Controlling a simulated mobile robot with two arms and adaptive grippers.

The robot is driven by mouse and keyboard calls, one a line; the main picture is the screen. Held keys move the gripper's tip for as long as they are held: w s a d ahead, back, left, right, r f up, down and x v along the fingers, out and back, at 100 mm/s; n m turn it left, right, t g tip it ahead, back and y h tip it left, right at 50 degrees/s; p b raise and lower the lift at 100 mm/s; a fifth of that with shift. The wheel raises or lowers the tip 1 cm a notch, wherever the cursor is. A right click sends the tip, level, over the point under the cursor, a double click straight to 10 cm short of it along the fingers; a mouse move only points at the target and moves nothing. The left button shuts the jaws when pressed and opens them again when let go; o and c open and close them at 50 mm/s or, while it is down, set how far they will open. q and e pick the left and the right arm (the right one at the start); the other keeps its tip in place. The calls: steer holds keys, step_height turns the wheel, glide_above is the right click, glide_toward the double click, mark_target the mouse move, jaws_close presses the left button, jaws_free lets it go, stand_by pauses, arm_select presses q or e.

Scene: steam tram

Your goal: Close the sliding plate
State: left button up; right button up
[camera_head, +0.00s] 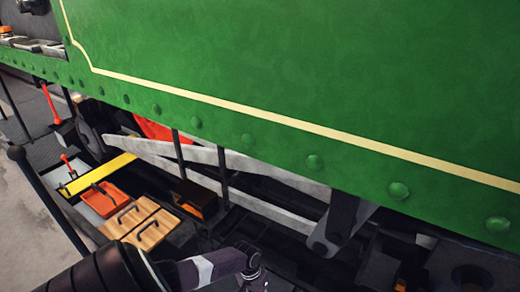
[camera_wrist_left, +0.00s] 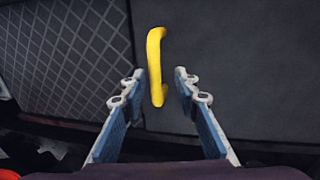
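In the left wrist view, a yellow bar handle (camera_wrist_left: 156,65) stands on a dark flat plate (camera_wrist_left: 225,55), which I take to be the sliding plate. My left gripper (camera_wrist_left: 158,88) is open, with one blue-padded finger on each side of the handle's lower end. Gaps show on both sides, so the fingers do not grip it. In the head view, my arm enters at the bottom left, and its end is too dark and small to read. I cannot make out the yellow handle or the plate there. My right gripper is in neither view.
A diamond-patterned dark floor (camera_wrist_left: 75,50) lies left of the plate. In the head view, a green riveted side panel (camera_head: 300,75) fills the top. Wooden lids (camera_head: 140,222), an orange tray (camera_head: 104,200), a yellow bar (camera_head: 98,174) and grey rods (camera_head: 220,158) lie below it.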

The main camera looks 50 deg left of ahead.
arm_select(q)
step_height(320, 180, up, 7)
steer(key=a, duration=0.1)
steer(key=shift+s+a+r, duration=0.15)
steer(key=shift+s+a, duration=0.1)
stand_by(0.7)
